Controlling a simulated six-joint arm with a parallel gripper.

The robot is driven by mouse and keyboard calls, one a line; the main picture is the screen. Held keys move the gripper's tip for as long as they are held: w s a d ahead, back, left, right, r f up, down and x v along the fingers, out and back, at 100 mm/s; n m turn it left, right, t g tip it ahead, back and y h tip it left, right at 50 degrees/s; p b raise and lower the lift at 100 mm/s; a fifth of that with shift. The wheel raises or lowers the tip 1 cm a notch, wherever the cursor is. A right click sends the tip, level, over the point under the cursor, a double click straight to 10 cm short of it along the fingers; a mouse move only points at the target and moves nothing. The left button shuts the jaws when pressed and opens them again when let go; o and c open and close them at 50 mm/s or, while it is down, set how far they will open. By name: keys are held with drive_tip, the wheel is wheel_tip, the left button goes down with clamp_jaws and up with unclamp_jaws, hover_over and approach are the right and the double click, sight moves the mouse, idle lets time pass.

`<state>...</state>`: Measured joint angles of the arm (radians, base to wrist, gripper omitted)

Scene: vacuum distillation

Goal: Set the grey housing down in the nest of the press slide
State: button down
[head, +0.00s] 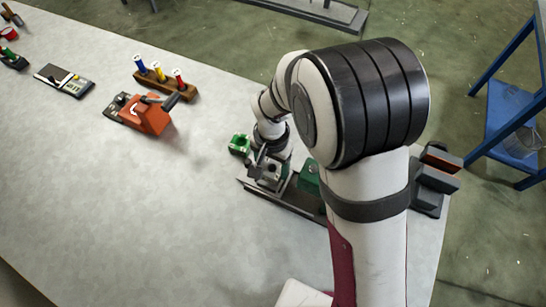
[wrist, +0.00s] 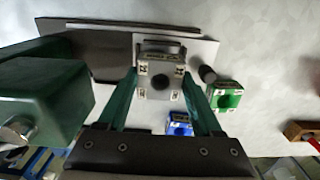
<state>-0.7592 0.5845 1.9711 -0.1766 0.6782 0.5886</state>
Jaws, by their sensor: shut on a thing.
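The grey housing (wrist: 160,82), a square block with a dark round hole, is between the two green fingers of my gripper (wrist: 161,98) in the wrist view. The gripper is shut on it. The housing is over the light grey plate (wrist: 203,50) of the press slide; its nest is hidden beneath the housing. I cannot tell whether the housing touches the plate. In the head view my gripper (head: 267,167) is low over the dark press base (head: 285,201), with the grey housing partly hidden by my arm.
A green press block (wrist: 40,105) stands close at left in the wrist view. A dark knob (wrist: 208,75), a green housing (wrist: 226,96) and a blue housing (wrist: 180,124) are nearby. An orange device (head: 150,116) and a wooden rack (head: 165,84) stand farther off.

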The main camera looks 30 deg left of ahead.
drive_tip(key=shift+f, duration=0.6)
drive_tip(key=shift+f, duration=0.6)
idle(0.7)
unclamp_jaws()
idle(0.5)
drive_tip(key=shift+r, duration=3.5)
drive_tip(key=shift+r, duration=0.1)
